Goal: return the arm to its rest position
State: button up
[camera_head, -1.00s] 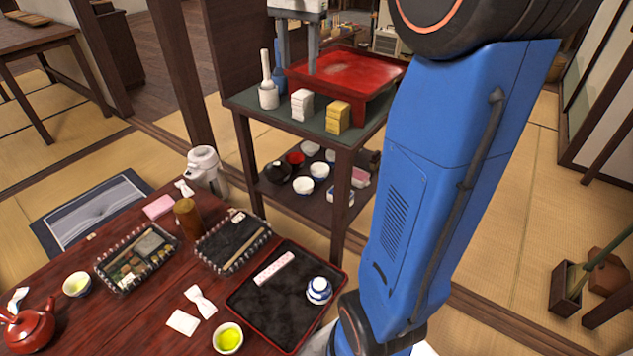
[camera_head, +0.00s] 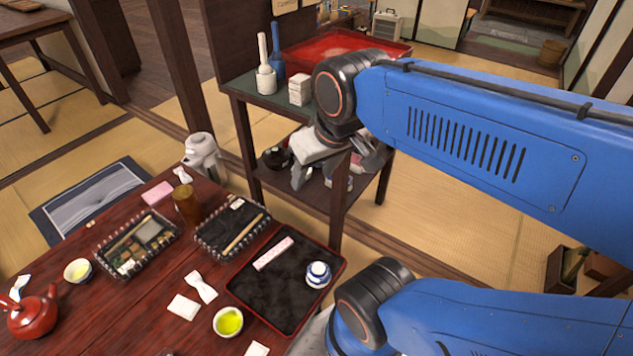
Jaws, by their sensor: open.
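My gripper (camera_head: 335,176) hangs below the dark wrist joint of my blue arm, in front of the shelf stand. Its pale body and two grey fingers point down, with the fingers spread apart and nothing visible between them. The upper blue link reaches in from the right edge, and another blue link shows at the bottom right. The gripper hides part of the lower shelf and the bowls there.
The dark red table (camera_head: 100,320) holds a red teapot (camera_head: 33,312), a black tray (camera_head: 262,306) with a lidded cup (camera_head: 318,274), and a green tea cup (camera_head: 228,322). The shelf stand (camera_head: 338,205) carries a red tray (camera_head: 300,52). Open tatami (camera_head: 455,225) lies right of it.

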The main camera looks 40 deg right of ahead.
jog(key=shift+s+a+f+n, duration=0.15)
jog(key=shift+s+f+n, duration=0.15)
jog(key=shift+s+f, duration=0.45)
jog(key=shift+o, duration=0.5)
jog(key=shift+w, duration=0.1)
dwell(0.3)
jog(key=w+d+r+m+g, duration=0.1)
jog(key=w+d+r+m, duration=0.4)
jog(key=w+r, duration=0.4)
jog(key=w+d+r+m+g+h, duration=0.1)
jog(key=w+d+r+m+g, duration=0.1)
jog(key=w+d+r+m, duration=0.65)
jog(key=w+d+r+m+g, duration=0.1)
jog(key=w+r, duration=0.5)
jog(key=w, duration=0.6)
send_over(300, 77)
jog(key=shift+n, duration=0.25)
jog(key=f, duration=1.1)
jog(key=shift+s+a+f, duration=0.15)
jog(key=shift+s+f, duration=0.05)
jog(key=shift+s, duration=0.05)
jog(key=shift+w+f, duration=0.15)
jog(key=shift+f, duration=2.55)
jog(key=c, duration=1.2)
